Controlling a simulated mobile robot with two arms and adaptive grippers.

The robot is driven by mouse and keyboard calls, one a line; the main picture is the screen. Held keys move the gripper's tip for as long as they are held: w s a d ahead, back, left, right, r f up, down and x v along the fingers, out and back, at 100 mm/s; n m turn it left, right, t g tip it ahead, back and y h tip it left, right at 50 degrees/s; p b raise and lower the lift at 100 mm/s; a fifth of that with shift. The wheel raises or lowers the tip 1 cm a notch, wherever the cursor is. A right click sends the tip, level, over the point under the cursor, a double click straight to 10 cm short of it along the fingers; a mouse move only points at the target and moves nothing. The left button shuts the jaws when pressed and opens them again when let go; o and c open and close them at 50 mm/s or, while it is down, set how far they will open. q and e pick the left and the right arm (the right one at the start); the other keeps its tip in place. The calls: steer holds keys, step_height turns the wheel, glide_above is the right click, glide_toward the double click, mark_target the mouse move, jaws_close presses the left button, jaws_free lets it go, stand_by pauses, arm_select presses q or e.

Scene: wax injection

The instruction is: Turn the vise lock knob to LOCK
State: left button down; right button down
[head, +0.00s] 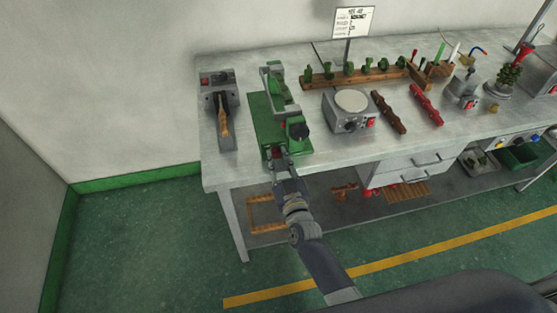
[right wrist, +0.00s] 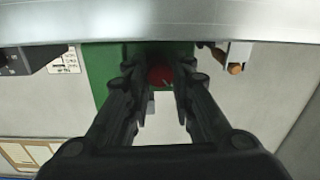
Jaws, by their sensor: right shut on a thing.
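The green vise (head: 263,127) stands near the front edge of the bench, with a grey clamp on top and a black knob (head: 298,131) on its right side. A small red knob (head: 276,152) sits low at its front. My right gripper (head: 277,159) reaches up to this red knob and is shut on it. In the right wrist view the red knob (right wrist: 160,77) shows between the black fingers, against the vise's green base (right wrist: 105,75). The fingers partly cover the knob, and I cannot read its setting. My left gripper is not in view.
A grey box with a wooden-handled tool (head: 224,123) stands left of the vise. A grey hot plate (head: 350,112) stands right of it, with brown and red bars beyond. A wooden rack (head: 350,77) holds green pieces behind. The bench's front edge (head: 335,175) lies close to my right arm.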

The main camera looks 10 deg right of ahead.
steer(key=m+b, duration=0.1)
steer(key=m, duration=0.3)
steer(key=shift+f, duration=0.1)
steer(key=m+b, duration=0.1)
steer(key=m, duration=0.4)
steer(key=m+b, duration=0.2)
steer(key=m, duration=0.2)
steer(key=shift+f+m+h, duration=0.1)
steer(key=shift+m+h, duration=0.2)
steer(key=shift+m, duration=0.1)
steer(key=shift+m+t+b, duration=0.3)
steer(key=shift+m+b, duration=0.1)
steer(key=shift+m, duration=1.2)
steer(key=c, duration=1.3)
jaws_free()
steer(key=shift+c, duration=0.2)
steer(key=shift+s, duration=0.1)
